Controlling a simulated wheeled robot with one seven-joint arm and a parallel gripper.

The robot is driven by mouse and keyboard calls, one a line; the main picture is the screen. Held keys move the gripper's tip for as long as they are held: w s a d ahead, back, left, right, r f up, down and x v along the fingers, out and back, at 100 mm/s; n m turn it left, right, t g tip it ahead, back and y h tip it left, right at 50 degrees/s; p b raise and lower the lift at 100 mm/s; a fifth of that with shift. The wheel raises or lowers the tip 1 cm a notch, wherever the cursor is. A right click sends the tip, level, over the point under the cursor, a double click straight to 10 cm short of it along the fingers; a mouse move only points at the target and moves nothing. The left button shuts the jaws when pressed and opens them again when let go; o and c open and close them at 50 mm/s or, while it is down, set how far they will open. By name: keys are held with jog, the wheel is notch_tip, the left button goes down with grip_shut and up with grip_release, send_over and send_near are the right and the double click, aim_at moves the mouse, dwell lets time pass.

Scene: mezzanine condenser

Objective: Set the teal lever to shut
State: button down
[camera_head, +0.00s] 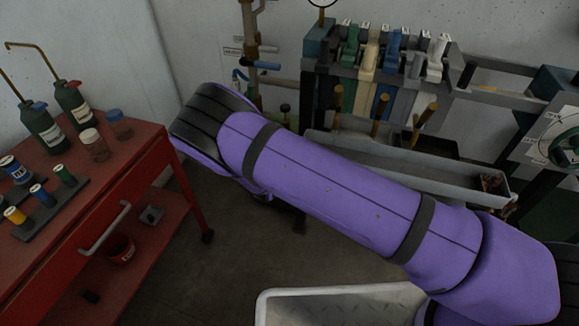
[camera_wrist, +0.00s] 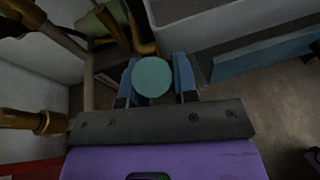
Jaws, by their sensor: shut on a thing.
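The teal lever (camera_wrist: 152,77) shows in the wrist view as a round teal end seen nearly head-on. My gripper (camera_wrist: 155,72) has its two blue fingers on either side of this end, shut on it. The rest of the lever is hidden behind its round end, so its angle cannot be told. In the head view my own purple arm covers the gripper, and I cannot make out the lever there.
A red cart (camera_head: 110,190) with bottles and spools stands at left. Brass-ended pipework (camera_head: 250,60) with a blue handle rises behind my arm. A valve bank (camera_head: 375,75) and grey trough (camera_head: 410,165) are at right. In the wrist view, a brass fitting (camera_wrist: 35,121) is close at left.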

jog(key=shift+w+d+r+g, duration=0.25)
jog(key=shift+w+g, duration=0.3)
jog(key=shift+g, duration=0.15)
jog(key=shift+y, duration=0.3)
jog(key=c, duration=0.9)
grip_release()
jog(key=v, duration=1)
jog(key=shift+s+a+r, duration=0.15)
jog(key=shift+s+a, duration=0.1)
